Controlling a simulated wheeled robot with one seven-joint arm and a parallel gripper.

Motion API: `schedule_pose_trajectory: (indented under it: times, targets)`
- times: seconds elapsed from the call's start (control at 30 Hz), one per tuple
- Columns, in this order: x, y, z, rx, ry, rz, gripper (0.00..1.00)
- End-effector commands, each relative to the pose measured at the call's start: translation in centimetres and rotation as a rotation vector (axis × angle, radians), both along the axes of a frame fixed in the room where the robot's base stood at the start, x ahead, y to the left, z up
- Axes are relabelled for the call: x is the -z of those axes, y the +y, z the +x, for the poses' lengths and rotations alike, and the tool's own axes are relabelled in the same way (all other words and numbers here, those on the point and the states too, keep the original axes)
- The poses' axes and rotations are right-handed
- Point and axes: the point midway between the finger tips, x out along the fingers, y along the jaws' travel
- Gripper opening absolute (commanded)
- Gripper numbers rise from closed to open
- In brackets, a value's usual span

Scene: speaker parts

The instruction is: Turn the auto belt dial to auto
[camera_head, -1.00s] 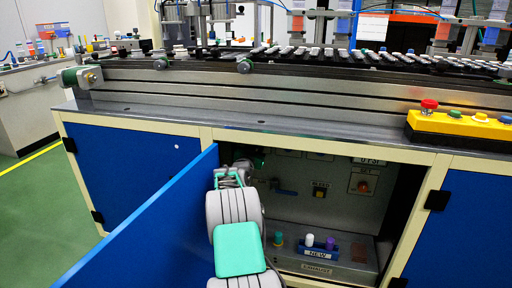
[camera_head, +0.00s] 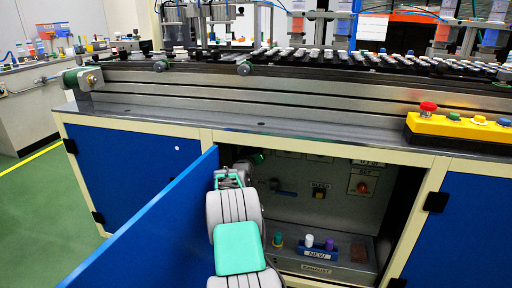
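An open cabinet under the conveyor holds a grey control panel (camera_head: 333,209). A red dial (camera_head: 362,187) on a light plate sits at the panel's right side, under a label too small to read. I cannot tell its setting, or whether it is the auto belt dial. My arm reaches into the cabinet's left side. My gripper (camera_head: 251,158) is at the upper left of the opening, apart from the red dial and mostly hidden by my own arm; its fingers cannot be made out.
A blue door (camera_head: 150,225) stands open left of my arm. On the cabinet floor, a blue holder marked NEW (camera_head: 317,254) carries small coloured pieces, with a green-topped piece (camera_head: 278,240) beside it. A yellow button box (camera_head: 460,126) with a red button sits on the ledge above.

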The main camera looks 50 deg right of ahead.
Motion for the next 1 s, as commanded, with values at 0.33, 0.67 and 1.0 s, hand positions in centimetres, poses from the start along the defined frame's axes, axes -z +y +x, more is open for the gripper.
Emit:
schedule_pose_trajectory:
  times: [0.33,0.67,1.0]
  targets:
    - [0.04,0.02,-0.04,0.000,0.303,-0.126,0.00]
    - [0.10,0.01,-0.07,-0.001,0.581,-0.245,0.00]
    - [0.11,0.00,-0.10,0.000,0.780,-0.332,0.00]
